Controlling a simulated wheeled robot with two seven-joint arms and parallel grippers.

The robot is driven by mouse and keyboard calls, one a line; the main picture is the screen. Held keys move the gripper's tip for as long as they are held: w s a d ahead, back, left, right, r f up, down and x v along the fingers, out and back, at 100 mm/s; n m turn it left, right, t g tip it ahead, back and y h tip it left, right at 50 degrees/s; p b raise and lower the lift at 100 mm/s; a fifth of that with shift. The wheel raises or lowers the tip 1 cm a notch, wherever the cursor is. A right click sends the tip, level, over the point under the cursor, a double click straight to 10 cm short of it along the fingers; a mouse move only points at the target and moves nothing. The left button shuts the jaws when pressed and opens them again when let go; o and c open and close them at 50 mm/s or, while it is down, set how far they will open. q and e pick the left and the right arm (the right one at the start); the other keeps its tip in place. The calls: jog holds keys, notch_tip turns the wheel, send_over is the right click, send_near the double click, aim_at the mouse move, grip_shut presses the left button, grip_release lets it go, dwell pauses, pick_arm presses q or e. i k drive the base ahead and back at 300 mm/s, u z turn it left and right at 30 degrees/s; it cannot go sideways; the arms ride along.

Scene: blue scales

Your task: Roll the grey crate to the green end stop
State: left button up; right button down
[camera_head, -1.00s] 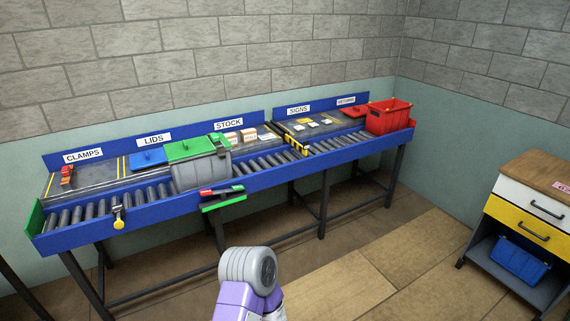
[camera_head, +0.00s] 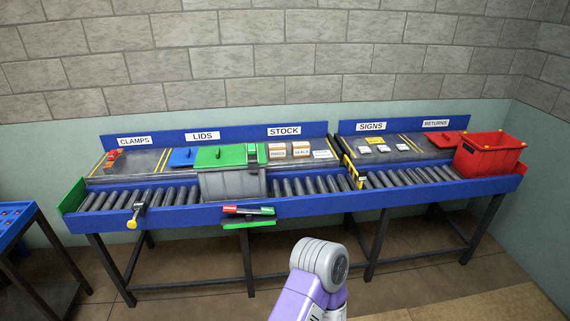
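The grey crate (camera_head: 235,184) stands on the roller conveyor, left of its middle, with a green lid (camera_head: 222,157) on top. The green end stop (camera_head: 73,197) is the plate at the conveyor's far left end. Bare rollers (camera_head: 140,197) lie between the crate and the end stop. A purple and grey arm link of mine shows at the bottom, but neither gripper is in view.
A yellow-knobbed clamp (camera_head: 134,217) is on the front rail between crate and end stop. A yellow-black barrier (camera_head: 354,172) crosses the rollers right of the crate. A red crate (camera_head: 489,154) stands at the right end. A blue-topped table (camera_head: 14,222) is at far left. Floor in front is clear.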

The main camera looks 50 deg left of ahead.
aim_at(230, 183)
jog(key=u, duration=0.6)
jog(key=i, duration=1.8)
jog(key=u, duration=1.2)
